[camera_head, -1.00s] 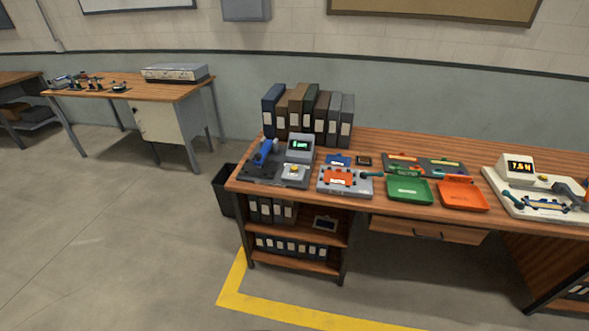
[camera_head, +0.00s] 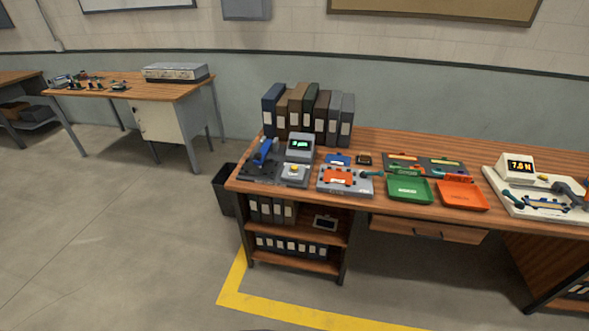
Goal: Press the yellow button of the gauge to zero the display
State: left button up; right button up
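The gauge (camera_head: 298,147) is a grey unit with a dark display and green characters, too small to read surely. It stands near the left end of the wooden workbench. The yellow button (camera_head: 294,168) sits on a light grey block just in front of the display. A blue lever-like part (camera_head: 263,151) stands to the left on the dark base. Nothing covers the button. Neither of my grippers is in view.
Binders (camera_head: 308,113) stand behind the gauge. To its right are a grey fixture with an orange plate (camera_head: 340,177), a green tray (camera_head: 409,190), an orange tray (camera_head: 461,195) and a white force tester (camera_head: 515,167). A black bin (camera_head: 225,190) is left of the workbench (camera_head: 385,148). Floor in front is clear.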

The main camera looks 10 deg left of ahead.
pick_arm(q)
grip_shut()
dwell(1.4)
